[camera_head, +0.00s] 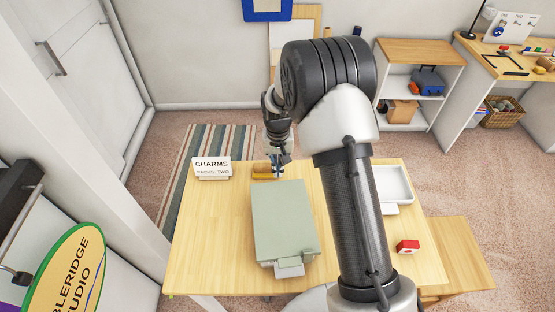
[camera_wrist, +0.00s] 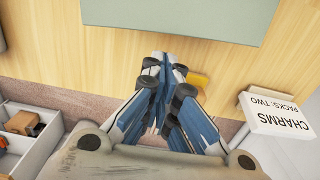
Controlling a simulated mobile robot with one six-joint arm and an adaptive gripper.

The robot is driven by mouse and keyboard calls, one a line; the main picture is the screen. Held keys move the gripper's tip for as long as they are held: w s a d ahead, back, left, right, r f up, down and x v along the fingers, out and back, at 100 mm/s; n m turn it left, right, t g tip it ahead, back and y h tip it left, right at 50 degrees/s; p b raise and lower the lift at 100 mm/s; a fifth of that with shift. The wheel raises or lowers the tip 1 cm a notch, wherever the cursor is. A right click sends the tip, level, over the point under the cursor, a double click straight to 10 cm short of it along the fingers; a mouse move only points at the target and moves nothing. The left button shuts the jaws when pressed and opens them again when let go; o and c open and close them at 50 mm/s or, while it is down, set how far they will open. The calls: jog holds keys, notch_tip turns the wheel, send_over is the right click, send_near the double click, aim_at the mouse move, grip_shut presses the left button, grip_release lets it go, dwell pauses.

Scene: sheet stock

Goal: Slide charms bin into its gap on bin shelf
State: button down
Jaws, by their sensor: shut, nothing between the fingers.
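A grey-green box-like unit (camera_head: 284,220), which looks like the bin shelf seen from above, stands on the wooden table (camera_head: 215,240). A pale tab (camera_head: 289,267) sticks out at its near end; its gap is not visible. A white open tray (camera_head: 393,184), partly behind my arm, lies at the table's right; I cannot tell if it is the charms bin. My gripper (camera_head: 278,170) is at the far edge of the table, beyond the unit, shut and empty. The wrist view shows its closed fingertips (camera_wrist: 165,61) just short of the green surface (camera_wrist: 185,18).
A sign reading CHARMS, PACKS: TWO (camera_head: 212,168) stands at the table's far left. A yellow-brown piece (camera_head: 263,171) lies beside my gripper. A red block (camera_head: 407,246) sits at the right. The table's left side is clear. A white shelf unit (camera_head: 420,70) stands behind.

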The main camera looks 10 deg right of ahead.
aim_at(278, 182)
notch_tip(278, 182, down, 6)
jog(key=shift+r+b, duration=0.25)
jog(key=shift+b, duration=0.2)
jog(key=shift+s+a, duration=0.2)
jog(key=shift+s, duration=0.8)
